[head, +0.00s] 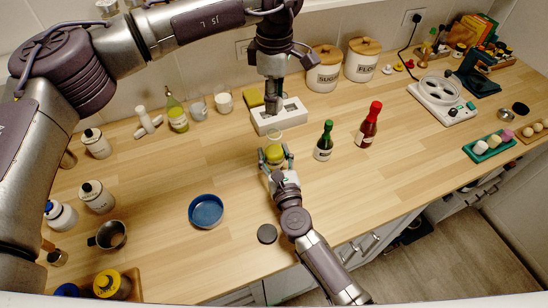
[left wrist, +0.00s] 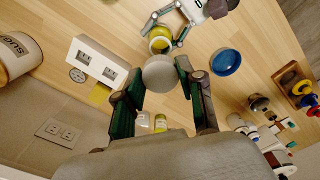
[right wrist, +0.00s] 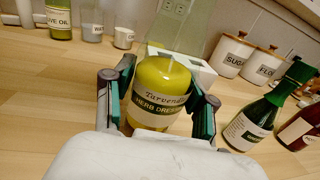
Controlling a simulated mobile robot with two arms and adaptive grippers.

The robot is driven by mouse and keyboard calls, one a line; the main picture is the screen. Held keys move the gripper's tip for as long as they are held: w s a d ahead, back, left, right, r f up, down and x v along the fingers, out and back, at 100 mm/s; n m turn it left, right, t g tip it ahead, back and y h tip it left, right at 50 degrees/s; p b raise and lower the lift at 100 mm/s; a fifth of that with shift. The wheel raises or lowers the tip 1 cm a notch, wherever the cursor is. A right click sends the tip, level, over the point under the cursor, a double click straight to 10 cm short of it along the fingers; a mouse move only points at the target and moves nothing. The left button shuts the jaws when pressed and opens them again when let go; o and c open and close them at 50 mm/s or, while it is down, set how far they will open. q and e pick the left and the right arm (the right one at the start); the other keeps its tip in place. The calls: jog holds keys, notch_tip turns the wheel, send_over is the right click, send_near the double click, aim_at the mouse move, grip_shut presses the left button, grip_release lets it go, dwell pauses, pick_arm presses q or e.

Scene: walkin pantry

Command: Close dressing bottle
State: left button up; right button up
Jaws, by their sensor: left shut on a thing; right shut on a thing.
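The dressing bottle (right wrist: 158,92) is yellow-green, with a label reading HERB DRESSING. It stands upright on the counter, and my right gripper (right wrist: 158,108) is shut around its body. In the head view, the bottle (head: 274,154) is between the fingers of my right gripper (head: 276,162). My left gripper (head: 272,106) points down above and behind the bottle. In the left wrist view, my left gripper (left wrist: 162,78) is shut on a round pale piece (left wrist: 160,73), apparently a cap. It appears apart from the bottle (left wrist: 160,40). The bottle's mouth is not clear.
A white block with square openings (head: 270,124) stands behind the bottle. A green bottle (head: 324,141) and a red bottle (head: 369,125) stand to its right. A blue bowl (head: 206,211) and a dark disc (head: 267,234) lie nearer the front. Clear counter lies left of the bottle.

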aim_at(274, 129)
grip_shut()
pick_arm(q)
jog(key=shift+f, duration=2.45)
jog(key=shift+f, duration=0.15)
jog(key=shift+f, duration=0.75)
jog(key=shift+f, duration=0.55)
